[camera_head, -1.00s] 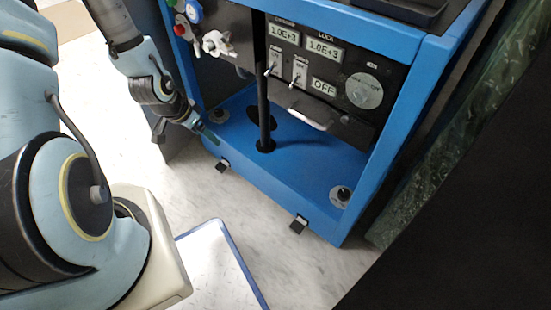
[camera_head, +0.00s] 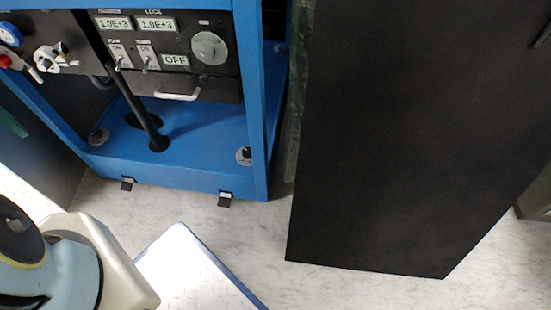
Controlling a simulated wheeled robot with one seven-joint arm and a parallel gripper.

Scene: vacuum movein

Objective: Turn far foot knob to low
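Two small foot knobs sit on the blue floor of the vacuum cart (camera_head: 190,180). The right foot knob (camera_head: 244,155) is black on a pale round plate at the front right corner. The left foot knob (camera_head: 98,137) is grey and dark, at the front left corner. Which one counts as far, and their settings, are too small to tell.
Black feet (camera_head: 225,199) stick out at the cart's front. A tall black panel (camera_head: 400,140) stands to the right, close to the cart. A white board with a blue edge (camera_head: 190,270) lies on the marble floor.

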